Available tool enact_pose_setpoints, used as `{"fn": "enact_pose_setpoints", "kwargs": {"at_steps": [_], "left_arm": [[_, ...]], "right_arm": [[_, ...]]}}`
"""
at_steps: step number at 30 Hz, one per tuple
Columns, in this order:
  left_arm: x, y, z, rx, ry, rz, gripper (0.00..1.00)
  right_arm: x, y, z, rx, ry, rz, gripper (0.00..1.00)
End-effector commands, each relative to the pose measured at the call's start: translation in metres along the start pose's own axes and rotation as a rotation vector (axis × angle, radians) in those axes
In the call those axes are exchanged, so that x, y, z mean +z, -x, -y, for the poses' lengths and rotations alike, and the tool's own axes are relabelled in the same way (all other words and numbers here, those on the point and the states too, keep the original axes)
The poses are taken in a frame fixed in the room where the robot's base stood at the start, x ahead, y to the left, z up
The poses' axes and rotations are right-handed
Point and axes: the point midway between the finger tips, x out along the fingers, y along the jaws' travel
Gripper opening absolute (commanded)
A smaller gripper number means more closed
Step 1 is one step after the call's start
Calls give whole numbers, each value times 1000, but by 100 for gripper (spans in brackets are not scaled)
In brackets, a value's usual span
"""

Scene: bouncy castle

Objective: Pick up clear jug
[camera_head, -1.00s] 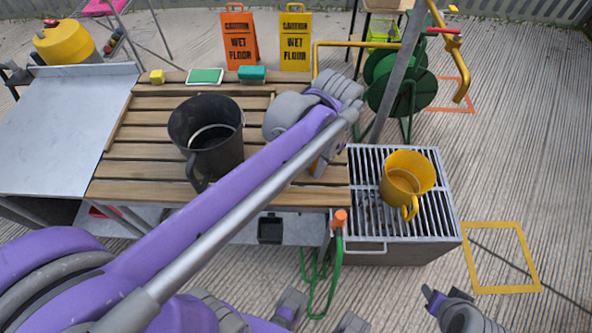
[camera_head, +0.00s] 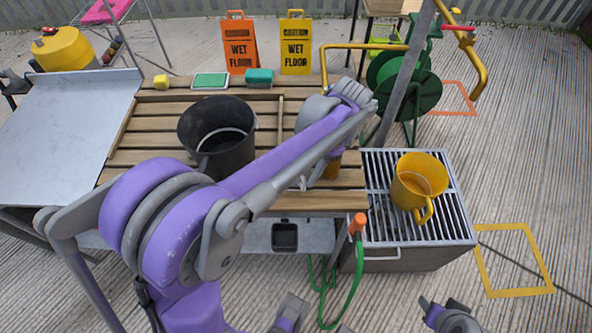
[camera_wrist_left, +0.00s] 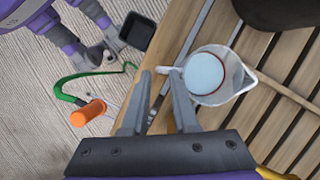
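The clear jug (camera_wrist_left: 217,77) stands on the wooden slatted table and shows in the left wrist view, its round mouth pale blue inside. Its handle points left, toward the fingertips of my left gripper (camera_wrist_left: 160,82). The two fingers are apart, and the handle end lies at the gap between their tips; I cannot tell whether they touch it. In the head view my left arm reaches over the table and hides most of the jug and the fingers.
A black bucket (camera_head: 205,125) stands on the slatted table (camera_head: 150,130), near the jug. A yellow jug (camera_head: 418,180) is on the metal grate (camera_head: 377,185) at right. An orange-tipped green hose (camera_head: 355,275) hangs at the table's front. Sponges and a green-topped item line the back edge.

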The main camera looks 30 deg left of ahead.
Motion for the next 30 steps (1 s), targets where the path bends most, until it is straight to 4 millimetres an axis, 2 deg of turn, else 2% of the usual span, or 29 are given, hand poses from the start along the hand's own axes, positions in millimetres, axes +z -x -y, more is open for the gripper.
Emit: {"fn": "enact_pose_setpoints", "kwargs": {"at_steps": [3,6,15,16,20,21,30], "left_arm": [[1,-21,-2,0,1,0,27],[1,-33,-2,0,1,0,27],[1,-38,-2,0,1,-1,27],[1,-38,-2,0,1,-1,25],[1,-38,-2,0,1,-1,2],[1,-38,-2,0,1,-1,0],[1,-38,-2,0,1,-1,0]], "right_arm": [[2,-3,0,0,0,1,50],[2,-4,0,0,0,2,50],[2,-4,0,0,0,2,50],[2,-4,0,0,0,2,50],[2,-4,0,0,0,2,50],[2,-4,0,0,0,2,50],[2,-4,0,0,0,2,50]]}}
